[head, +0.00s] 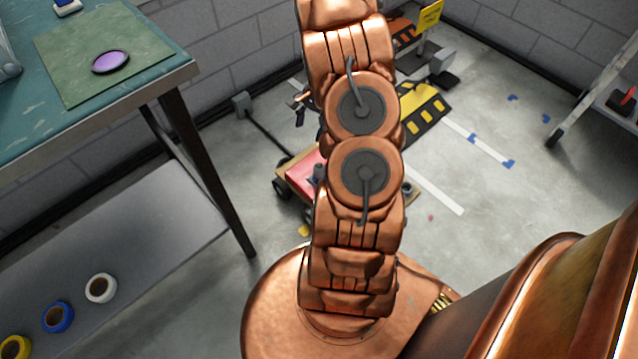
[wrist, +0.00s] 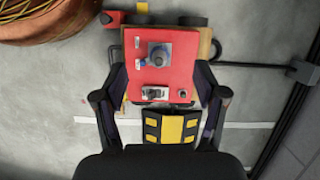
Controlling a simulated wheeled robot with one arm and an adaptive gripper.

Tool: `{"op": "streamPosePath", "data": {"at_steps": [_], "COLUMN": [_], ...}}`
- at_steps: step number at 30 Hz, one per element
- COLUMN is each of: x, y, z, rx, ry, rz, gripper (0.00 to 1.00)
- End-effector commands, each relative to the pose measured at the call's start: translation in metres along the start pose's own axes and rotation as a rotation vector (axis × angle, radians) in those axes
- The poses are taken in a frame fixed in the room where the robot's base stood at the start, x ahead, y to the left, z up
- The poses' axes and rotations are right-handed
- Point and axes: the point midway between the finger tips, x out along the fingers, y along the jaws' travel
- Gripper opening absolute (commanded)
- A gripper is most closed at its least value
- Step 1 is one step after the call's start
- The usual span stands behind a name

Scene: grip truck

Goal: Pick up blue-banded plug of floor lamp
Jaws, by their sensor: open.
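A red board (wrist: 180,78) lies on a low wooden cart (wrist: 205,45) in the wrist view. A grey plug-like piece with blue at its side (wrist: 157,56) stands on the board's upper part; it looks like the blue-banded plug. My gripper (wrist: 160,75) is open, with one finger on each side of the board in the picture and nothing between them that it grips. The plug-like piece is ahead of the fingertips.
A small switch panel (wrist: 155,94) sits on the board's near part. A yellow-black ramp (head: 424,105) lies on the floor beyond the cart. A black cable (head: 265,130) runs to a wall box (head: 241,103). A green-topped workbench (head: 150,85) stands at left. Floor at right is mostly clear.

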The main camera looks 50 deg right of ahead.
Motion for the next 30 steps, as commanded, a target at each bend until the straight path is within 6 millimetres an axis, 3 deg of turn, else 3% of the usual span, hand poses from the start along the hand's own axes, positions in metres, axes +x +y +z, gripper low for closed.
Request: {"op": "streamPosePath", "data": {"at_steps": [1,3,10,17,30], "x": [0.031,0.056,0.124,0.149,0.187], "y": [0.002,0.004,0.009,0.012,0.010], "z": [-0.021,-0.043,-0.095,-0.114,-0.111], "rx": [0.044,0.100,0.250,0.313,0.314], "ry": [-0.013,-0.027,-0.071,-0.089,-0.088], "rz": [-0.011,-0.032,-0.088,-0.113,-0.113], "gripper": [0.71,0.71,0.71,0.71,0.71]}}
